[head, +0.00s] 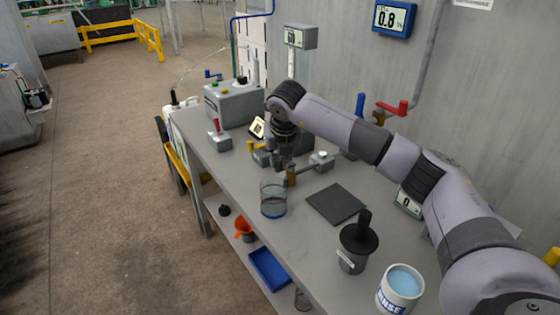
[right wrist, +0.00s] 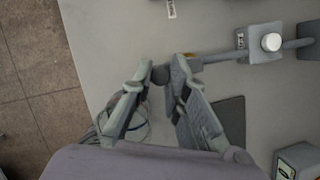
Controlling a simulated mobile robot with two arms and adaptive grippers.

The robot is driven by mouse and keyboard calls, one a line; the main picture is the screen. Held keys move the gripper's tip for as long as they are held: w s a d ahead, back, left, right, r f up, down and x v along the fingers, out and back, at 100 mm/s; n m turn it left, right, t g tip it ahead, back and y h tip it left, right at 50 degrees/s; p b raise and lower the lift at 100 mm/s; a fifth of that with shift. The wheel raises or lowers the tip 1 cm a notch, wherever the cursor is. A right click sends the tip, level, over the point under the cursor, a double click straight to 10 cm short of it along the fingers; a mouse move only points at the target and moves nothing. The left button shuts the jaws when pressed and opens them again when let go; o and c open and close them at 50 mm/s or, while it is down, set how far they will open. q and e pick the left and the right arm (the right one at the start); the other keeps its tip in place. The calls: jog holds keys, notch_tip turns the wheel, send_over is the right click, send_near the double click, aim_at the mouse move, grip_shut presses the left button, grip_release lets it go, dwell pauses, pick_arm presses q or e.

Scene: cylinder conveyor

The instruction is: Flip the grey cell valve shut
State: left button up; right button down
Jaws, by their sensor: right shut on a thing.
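The grey cell valve (head: 291,177) is a small brass-coloured body on the bench, at the left end of a grey pipe. In the head view, my right gripper (head: 284,167) reaches down over it and hides most of its handle. In the right wrist view, the fingertips of my right gripper (right wrist: 160,76) close around a small dark part at the pipe's end. It looks like the valve's handle; its angle is hard to tell. A grey block with a white knob (head: 321,159) sits along the same pipe; it also shows in the wrist view (right wrist: 270,42). My left gripper is not in view.
A glass beaker (head: 273,204) stands close in front of my right gripper. A dark mat (head: 336,204), a black-lidded pot (head: 355,255) and a white tub (head: 400,288) are to the right. A grey control box (head: 233,106) stands at the back left. Red (head: 393,108) and blue (head: 360,104) handles are by the wall.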

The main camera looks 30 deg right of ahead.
jog(key=shift+r, duration=0.1)
jog(key=c, duration=1.6)
grip_release()
jog(key=shift+o, duration=0.2)
jog(key=v, duration=1.2)
